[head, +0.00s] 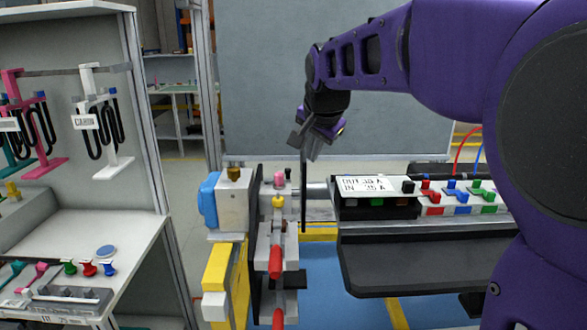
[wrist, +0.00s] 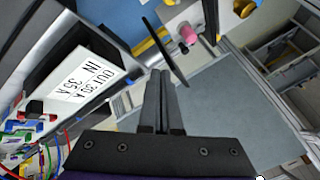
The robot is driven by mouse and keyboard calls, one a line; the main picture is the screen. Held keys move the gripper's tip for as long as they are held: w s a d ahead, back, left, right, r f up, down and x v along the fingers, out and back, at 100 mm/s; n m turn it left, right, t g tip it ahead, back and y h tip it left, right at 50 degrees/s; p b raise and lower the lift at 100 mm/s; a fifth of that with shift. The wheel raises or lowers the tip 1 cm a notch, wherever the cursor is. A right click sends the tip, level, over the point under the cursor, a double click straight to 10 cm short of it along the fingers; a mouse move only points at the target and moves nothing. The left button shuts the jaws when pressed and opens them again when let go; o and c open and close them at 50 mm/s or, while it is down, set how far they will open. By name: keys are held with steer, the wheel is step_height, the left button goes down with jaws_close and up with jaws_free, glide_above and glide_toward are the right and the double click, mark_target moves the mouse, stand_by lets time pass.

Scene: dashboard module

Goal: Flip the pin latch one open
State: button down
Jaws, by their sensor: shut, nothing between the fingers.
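A latch assembly stands left of centre in the head view. It has a pink knob (head: 279,178), a yellow knob (head: 278,202) and red handles (head: 275,262). I cannot tell which part is pin latch one. In the wrist view the pink knob (wrist: 187,34) shows at the top, beyond a thin dark upright plate (wrist: 165,50); this plate (head: 303,190) stands right of the knobs in the head view. My gripper (head: 304,148) is above and slightly right of the knobs, apart from them. In the wrist view its fingers (wrist: 161,74) are together and empty.
A block with a white label (head: 365,184) and coloured connectors (head: 455,195) lies right of the latch. A black tray (head: 425,262) is in front of it. A shelf unit (head: 75,225) stands further left.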

steer(key=shift+f, duration=0.1)
steer(key=w+a+f+b, duration=0.1)
steer(key=w+a+f, duration=0.2)
steer(key=w+f, duration=0.4)
steer(key=shift+w+a+f, duration=0.25)
steer(key=shift+w+f, duration=0.15)
steer(key=shift+w, duration=0.55)
